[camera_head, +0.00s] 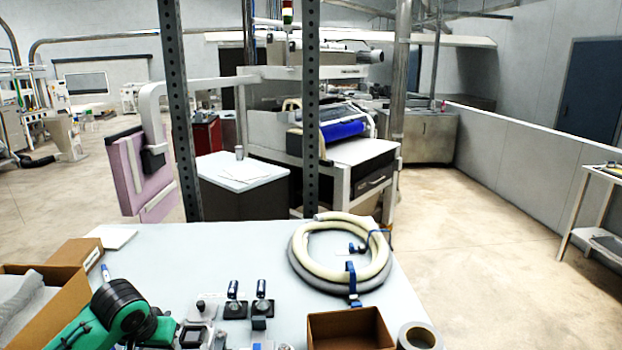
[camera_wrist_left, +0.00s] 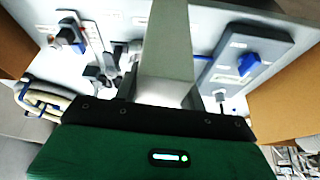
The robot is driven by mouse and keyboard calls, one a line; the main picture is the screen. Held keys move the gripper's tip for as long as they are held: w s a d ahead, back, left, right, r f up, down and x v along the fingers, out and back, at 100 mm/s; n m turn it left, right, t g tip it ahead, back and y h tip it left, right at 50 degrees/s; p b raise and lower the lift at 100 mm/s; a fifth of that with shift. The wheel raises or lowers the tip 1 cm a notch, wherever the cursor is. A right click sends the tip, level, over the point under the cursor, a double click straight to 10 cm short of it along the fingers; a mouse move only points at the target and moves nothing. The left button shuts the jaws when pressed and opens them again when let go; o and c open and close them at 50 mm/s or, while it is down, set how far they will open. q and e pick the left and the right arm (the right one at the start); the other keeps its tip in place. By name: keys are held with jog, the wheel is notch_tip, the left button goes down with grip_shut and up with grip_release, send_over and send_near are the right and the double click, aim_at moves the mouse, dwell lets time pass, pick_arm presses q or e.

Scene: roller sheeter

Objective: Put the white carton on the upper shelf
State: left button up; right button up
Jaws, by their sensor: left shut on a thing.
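In the left wrist view a plain pale block (camera_wrist_left: 165,50), which I take for the white carton, stands out from the black edge of my left gripper (camera_wrist_left: 160,100). The gripper is shut on it; the fingertips are not clear. In the head view my green left arm comes in at the bottom left, and its gripper is not clearly visible. Two dark perforated posts (camera_head: 310,100) rise at the far edge of the pale worktop (camera_head: 225,245). No upper shelf board shows between them. My right gripper is not in view.
An open brown box (camera_head: 70,305) with pale contents stands at the left of the worktop. A coiled hose (camera_head: 300,265), an open brown box (camera_head: 350,328) and a tape roll (camera_head: 418,336) lie at the right. The worktop's middle is clear.

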pick_arm(q)
jog(key=s+d+f, duration=0.3)
jog(key=s+d, duration=0.8)
jog(key=s, duration=0.1)
jog(key=shift+d, duration=0.35)
